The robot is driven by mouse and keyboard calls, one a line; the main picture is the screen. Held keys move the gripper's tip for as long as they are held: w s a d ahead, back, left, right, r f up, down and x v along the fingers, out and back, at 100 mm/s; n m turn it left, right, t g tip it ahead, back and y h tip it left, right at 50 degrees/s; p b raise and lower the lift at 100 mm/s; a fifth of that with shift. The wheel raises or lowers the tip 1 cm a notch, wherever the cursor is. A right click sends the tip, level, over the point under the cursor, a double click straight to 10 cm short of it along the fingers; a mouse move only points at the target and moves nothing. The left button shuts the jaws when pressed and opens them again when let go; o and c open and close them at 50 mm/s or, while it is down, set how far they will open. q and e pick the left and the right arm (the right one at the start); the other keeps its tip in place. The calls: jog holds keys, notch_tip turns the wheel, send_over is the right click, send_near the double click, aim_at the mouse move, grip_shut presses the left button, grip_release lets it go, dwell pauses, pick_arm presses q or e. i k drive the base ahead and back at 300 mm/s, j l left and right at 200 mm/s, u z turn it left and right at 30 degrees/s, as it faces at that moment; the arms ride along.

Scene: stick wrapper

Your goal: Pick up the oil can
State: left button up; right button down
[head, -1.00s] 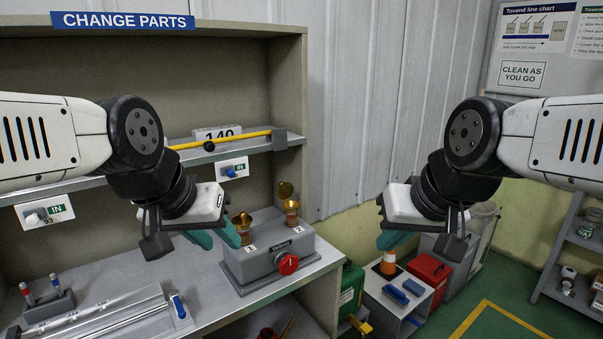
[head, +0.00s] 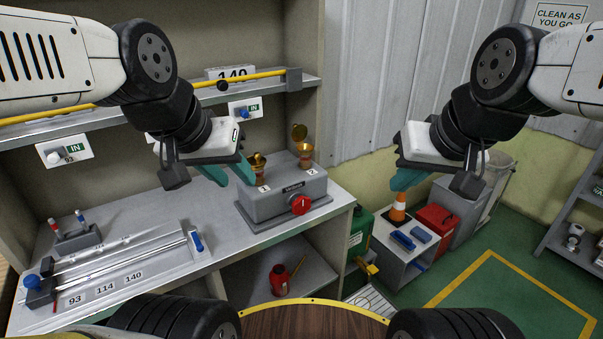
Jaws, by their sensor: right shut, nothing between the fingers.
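A small red can with a thin brass-coloured spout, which looks like the oil can (head: 280,282), stands on the lower shelf under the workbench, in the lower middle of the head view. My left gripper (head: 230,173) is above the bench, left of the grey valve block, with its two teal fingertips apart and nothing between them. It is well above and to the left of the can. My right gripper (head: 405,180) is shut and empty, in the air in front of the wall, above and to the right of the can. Neither gripper touches the can.
The bench top (head: 150,222) above the can carries the grey valve block (head: 283,200) with a red knob and a ruler jig (head: 115,270). A green box (head: 357,240), a white cart with an orange cone (head: 398,210) and a red box (head: 436,219) stand at right. Green floor beyond is open.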

aim_at(280, 277)
jog(key=k+l+z, duration=0.1)
jog(key=k+l, duration=0.2)
jog(key=k+l+z, duration=0.1)
jog(key=k+l, duration=0.25)
jog(key=k+l+z, duration=0.15)
jog(key=k+l, duration=0.15)
jog(key=l, duration=0.25)
jog(key=k+l+z, duration=0.1)
jog(key=k+l, duration=0.15)
jog(key=l, duration=0.15)
